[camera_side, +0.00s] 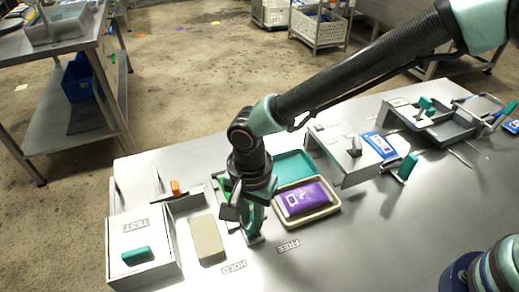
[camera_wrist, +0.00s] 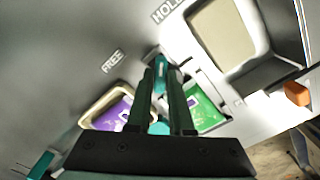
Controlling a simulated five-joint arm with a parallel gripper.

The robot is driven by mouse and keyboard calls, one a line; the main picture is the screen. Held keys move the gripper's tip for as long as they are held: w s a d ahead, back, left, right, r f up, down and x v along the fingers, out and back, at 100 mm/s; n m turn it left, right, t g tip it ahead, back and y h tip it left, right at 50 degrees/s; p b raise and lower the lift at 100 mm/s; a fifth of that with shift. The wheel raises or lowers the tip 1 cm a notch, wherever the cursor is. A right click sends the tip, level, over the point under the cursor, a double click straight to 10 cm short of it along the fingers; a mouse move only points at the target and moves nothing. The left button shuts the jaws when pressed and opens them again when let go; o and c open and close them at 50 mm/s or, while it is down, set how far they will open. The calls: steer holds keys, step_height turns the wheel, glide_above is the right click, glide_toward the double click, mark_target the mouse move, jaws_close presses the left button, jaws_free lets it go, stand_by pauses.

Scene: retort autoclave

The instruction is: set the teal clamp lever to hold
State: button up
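The teal clamp lever (camera_wrist: 160,68) shows in the wrist view at the fingertips, with its free end in the area between the HOLD label (camera_wrist: 167,10) and the FREE label (camera_wrist: 112,62). My gripper (camera_wrist: 159,74) points down over it, one finger on each side. The fingers stand a narrow gap apart, and whether they touch the lever is unclear. In the side view my gripper (camera_side: 254,238) is low, just behind the HOLD label (camera_side: 234,267) and the FREE label (camera_side: 288,247). It hides most of the lever there.
A tray with a purple pouch (camera_side: 304,198) lies close right of my gripper, and a green pouch (camera_wrist: 205,108) on the other side. A beige block (camera_side: 207,240) and a white TEST box (camera_side: 140,255) stand left. The front table surface is clear.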

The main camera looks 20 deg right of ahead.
mark_target(252, 220)
steer(key=o, duration=0.4)
steer(key=shift+c, duration=0.2)
steer(key=shift+r, duration=0.1)
step_height(252, 220, up, 12)
stand_by(0.4)
